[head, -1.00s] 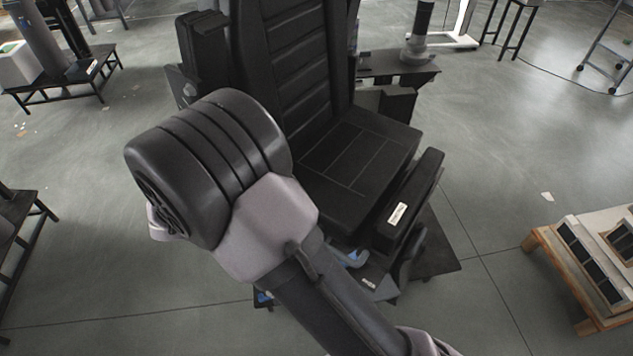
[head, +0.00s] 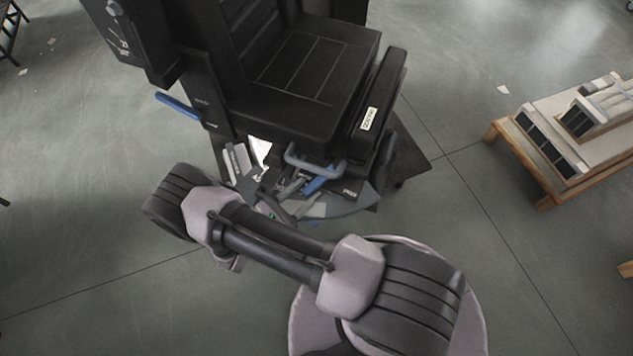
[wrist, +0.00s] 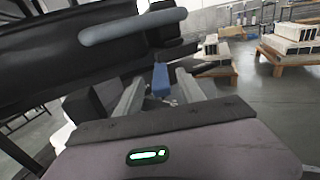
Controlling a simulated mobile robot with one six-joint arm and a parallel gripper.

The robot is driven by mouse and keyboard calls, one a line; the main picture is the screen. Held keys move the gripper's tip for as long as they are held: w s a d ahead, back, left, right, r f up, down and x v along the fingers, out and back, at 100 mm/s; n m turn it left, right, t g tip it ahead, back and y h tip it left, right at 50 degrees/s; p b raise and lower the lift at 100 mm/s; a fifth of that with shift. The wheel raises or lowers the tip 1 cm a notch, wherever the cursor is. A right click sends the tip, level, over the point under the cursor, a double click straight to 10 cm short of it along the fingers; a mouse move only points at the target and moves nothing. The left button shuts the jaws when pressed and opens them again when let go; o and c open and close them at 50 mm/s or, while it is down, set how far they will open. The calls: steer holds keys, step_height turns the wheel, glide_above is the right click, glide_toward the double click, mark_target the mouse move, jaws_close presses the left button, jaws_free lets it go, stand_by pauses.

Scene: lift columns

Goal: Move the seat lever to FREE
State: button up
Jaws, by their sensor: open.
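A black seat (head: 300,75) stands at the upper middle of the head view. Under its front edge are a looped grey-blue handle (head: 318,168) and a blue lever (head: 321,181). In the wrist view, the grey handle (wrist: 132,26) crosses above my gripper (wrist: 159,80). The blue end of a lever (wrist: 161,78) appears between my two open fingers; I cannot tell whether they touch it. Another blue lever (head: 178,105) sticks out at the seat's left side. No FREE mark is readable.
A black armrest-like box (head: 376,108) with a small label runs along the seat's right side. A wooden pallet with panels (head: 548,150) stands at the right. Grey floor is open between them and at lower left.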

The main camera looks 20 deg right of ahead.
mark_target(317, 182)
steer(key=shift+b+x, duration=0.3)
steer(key=shift+x, duration=1.95)
jaws_close()
